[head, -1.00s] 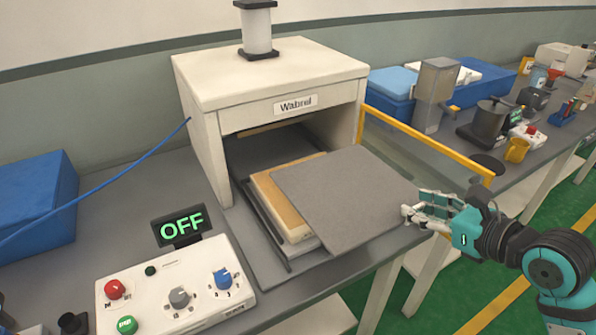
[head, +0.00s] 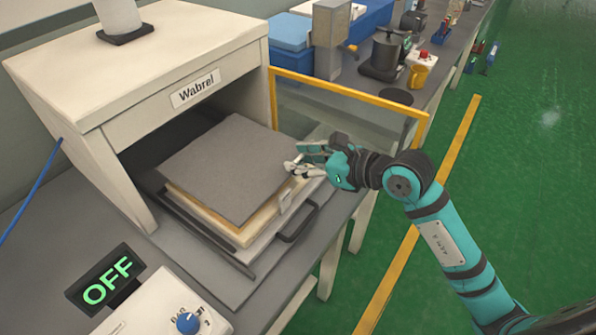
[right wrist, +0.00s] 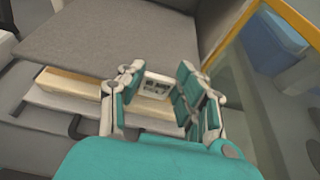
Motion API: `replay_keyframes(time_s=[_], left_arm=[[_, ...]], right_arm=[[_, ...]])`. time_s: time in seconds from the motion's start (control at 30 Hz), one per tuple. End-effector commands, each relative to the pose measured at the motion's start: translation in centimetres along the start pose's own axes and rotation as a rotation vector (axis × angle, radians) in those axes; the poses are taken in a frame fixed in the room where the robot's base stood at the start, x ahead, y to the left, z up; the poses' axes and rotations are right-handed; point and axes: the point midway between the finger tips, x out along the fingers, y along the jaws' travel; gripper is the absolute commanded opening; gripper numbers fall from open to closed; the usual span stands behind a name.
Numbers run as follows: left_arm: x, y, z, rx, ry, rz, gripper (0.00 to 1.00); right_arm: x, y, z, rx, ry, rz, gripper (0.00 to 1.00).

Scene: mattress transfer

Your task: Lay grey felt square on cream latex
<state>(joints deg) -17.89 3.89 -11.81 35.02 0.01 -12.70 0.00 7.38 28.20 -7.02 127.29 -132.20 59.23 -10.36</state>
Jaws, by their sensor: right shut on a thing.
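The grey felt square (head: 228,165) lies flat over the stack in the mouth of the press, and covers most of the layer below. The cream latex (head: 262,222) shows as a pale tan edge under the felt's front side; it also shows in the right wrist view (right wrist: 75,86). My right gripper (head: 300,165) is shut on the felt at its right corner, close above the stack. In the right wrist view my fingers (right wrist: 160,98) straddle the front edge, with a white label between them. My left gripper is not in view.
The white press (head: 150,65) marked Wabrel stands over the back of the stack. A tray handle (head: 297,225) sticks out at the front. A yellow-framed guard (head: 350,92) runs along the right. The control box (head: 165,308) and OFF display (head: 105,281) stand at front left.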

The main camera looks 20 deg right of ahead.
Motion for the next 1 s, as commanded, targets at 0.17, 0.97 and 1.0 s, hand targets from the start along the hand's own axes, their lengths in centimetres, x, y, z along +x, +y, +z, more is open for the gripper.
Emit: replay_keyframes(time_s=[0.17, 0.97, 1.0], left_arm=[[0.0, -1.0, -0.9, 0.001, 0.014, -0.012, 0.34], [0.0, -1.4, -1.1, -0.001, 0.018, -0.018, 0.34], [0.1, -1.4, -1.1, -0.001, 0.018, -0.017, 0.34]], right_arm=[[0.5, 0.0, -1.3, 0.002, 0.0, 0.0, 0.0], [1.3, 0.0, -3.9, -0.002, -0.001, -0.002, 0.43], [1.0, -0.1, -3.9, -0.002, -0.001, -0.002, 0.43]])
